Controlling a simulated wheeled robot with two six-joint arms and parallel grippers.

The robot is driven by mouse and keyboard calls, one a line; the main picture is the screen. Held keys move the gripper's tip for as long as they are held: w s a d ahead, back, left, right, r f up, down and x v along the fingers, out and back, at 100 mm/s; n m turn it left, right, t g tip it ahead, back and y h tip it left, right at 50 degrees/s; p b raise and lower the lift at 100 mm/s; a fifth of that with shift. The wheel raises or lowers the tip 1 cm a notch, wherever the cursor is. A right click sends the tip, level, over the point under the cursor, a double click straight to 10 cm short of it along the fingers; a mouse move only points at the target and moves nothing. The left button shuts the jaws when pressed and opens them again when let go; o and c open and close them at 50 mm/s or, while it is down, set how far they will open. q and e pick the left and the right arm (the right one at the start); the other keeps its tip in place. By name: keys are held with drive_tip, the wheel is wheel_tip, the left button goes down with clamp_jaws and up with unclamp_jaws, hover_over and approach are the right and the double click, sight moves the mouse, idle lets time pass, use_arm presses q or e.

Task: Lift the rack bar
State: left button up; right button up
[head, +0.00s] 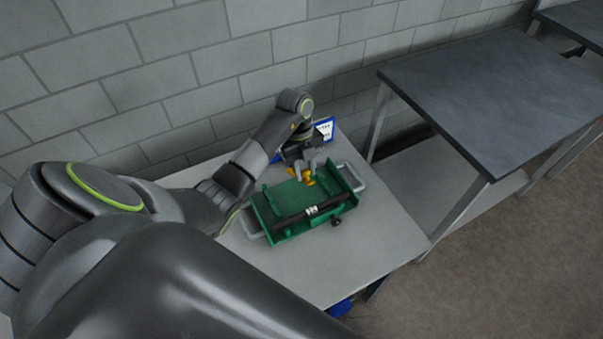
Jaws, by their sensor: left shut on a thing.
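A green tray-like fixture (273,226) with grey handles at both ends sits on the light grey table. A black bar (290,221) with a white label lies along its front side; I cannot tell for sure whether this is the rack bar. My left gripper (304,173) reaches down over the back part of the fixture. It is shut on a small yellow-orange part (309,181), partly hidden by the fingers. I cannot tell whether this part touches the fixture floor. My right gripper is not in view.
A blue-edged sign (325,130) stands behind the gripper near the grey block wall. A dark-topped table (490,90) stands to the right. The light grey table (385,225) is clear right of the fixture. A small black knob (336,222) sits at the fixture's front.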

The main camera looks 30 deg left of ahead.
use_arm(q)
drive_tip(key=shift+w+a+r, duration=0.35)
drive_tip(key=shift+a+r, duration=0.05)
drive_tip(key=shift+a, duration=0.2)
drive_tip(key=shift+w+a+r, duration=0.35)
drive_tip(key=shift+a+r, duration=0.05)
drive_tip(key=shift+a, duration=0.2)
drive_tip(key=shift+w+a+r, duration=0.5)
drive_tip(key=shift+a+r, duration=0.1)
drive_tip(key=shift+a, duration=0.25)
drive_tip(key=shift+w+a+r, duration=0.5)
drive_tip(key=shift+a+r, duration=0.05)
drive_tip(key=shift+a, duration=0.3)
drive_tip(key=w+a+b, duration=0.5)
drive_tip(key=a+b, duration=0.3)
drive_tip(key=b, duration=0.1)
drive_tip(key=shift+a, duration=0.15)
drive_tip(key=o, duration=0.8)
drive_tip(key=shift+s+f, duration=0.1)
